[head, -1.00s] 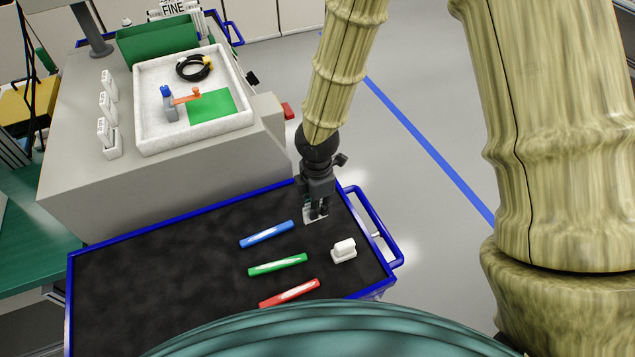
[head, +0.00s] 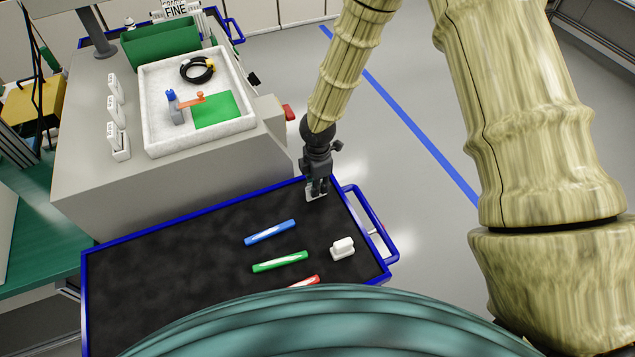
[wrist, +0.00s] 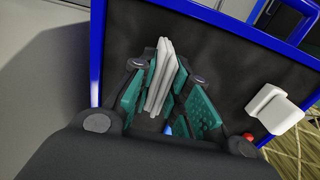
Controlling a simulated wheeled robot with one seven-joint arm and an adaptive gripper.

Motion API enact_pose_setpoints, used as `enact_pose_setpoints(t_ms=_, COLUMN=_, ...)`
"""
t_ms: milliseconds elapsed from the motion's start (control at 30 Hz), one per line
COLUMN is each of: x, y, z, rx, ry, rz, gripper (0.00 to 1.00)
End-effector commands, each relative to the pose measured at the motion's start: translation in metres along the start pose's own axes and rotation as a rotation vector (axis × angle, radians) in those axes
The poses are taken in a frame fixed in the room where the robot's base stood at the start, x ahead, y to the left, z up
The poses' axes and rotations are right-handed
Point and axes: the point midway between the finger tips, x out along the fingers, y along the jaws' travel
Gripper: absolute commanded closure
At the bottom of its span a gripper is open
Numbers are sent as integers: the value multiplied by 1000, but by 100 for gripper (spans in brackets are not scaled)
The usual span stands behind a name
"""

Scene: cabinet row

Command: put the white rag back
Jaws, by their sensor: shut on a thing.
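The white rag (wrist: 163,75) looks like a folded, layered strip in the wrist view. My gripper (wrist: 166,92) is shut on it, with the rag between its two teal finger pads. In the head view my gripper (head: 317,190) is at the far right corner of the black-topped cart, near its blue rim. Only a small white part of the rag (head: 315,197) shows below the fingers there. I cannot tell whether the rag touches the cart top.
The blue-rimmed cart (head: 160,280) carries a blue marker (head: 270,232), a green marker (head: 280,262), a partly hidden red marker (head: 305,282) and a white block (head: 342,248). A grey bench (head: 85,170) with a white tray (head: 150,110) stands behind. The cart's left side is clear.

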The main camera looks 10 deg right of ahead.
Motion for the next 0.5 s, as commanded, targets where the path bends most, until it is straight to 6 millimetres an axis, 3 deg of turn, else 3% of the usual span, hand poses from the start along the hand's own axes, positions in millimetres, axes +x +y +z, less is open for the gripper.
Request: enact_pose_setpoints(t_ms=500, x=9, y=0, z=0, rx=0, ry=1, rz=1, gripper=100)
